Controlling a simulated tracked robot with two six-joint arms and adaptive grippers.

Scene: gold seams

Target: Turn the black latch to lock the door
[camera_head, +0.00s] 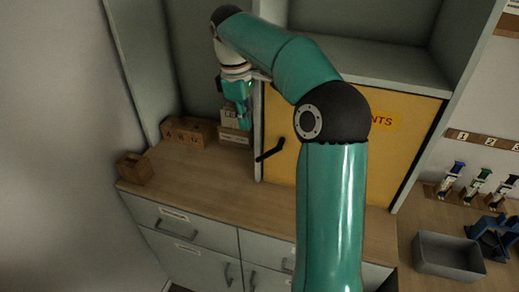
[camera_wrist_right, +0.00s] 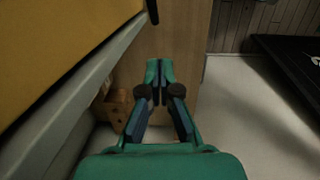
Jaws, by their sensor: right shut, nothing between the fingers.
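The black latch (camera_head: 271,150) is a small dark handle at the lower left of the yellow door (camera_head: 283,175); in the head view it slants, its left end lower. The door is closed as far as I can see, partly hidden by my right arm. My right gripper (camera_head: 243,118) hangs above and left of the latch, apart from it. In the right wrist view its fingertips (camera_wrist_right: 159,68) are together and empty. A dark piece, likely the latch (camera_wrist_right: 152,10), shows at the top edge there, beside the yellow door (camera_wrist_right: 40,45). My left gripper is not in view.
Wooden lettered blocks (camera_head: 187,132) and a small wooden box (camera_head: 134,169) stand on the wooden counter (camera_head: 205,185), which is clear in front. A grey bin (camera_head: 448,256) and several coloured tools in a rack (camera_head: 480,185) are at the right.

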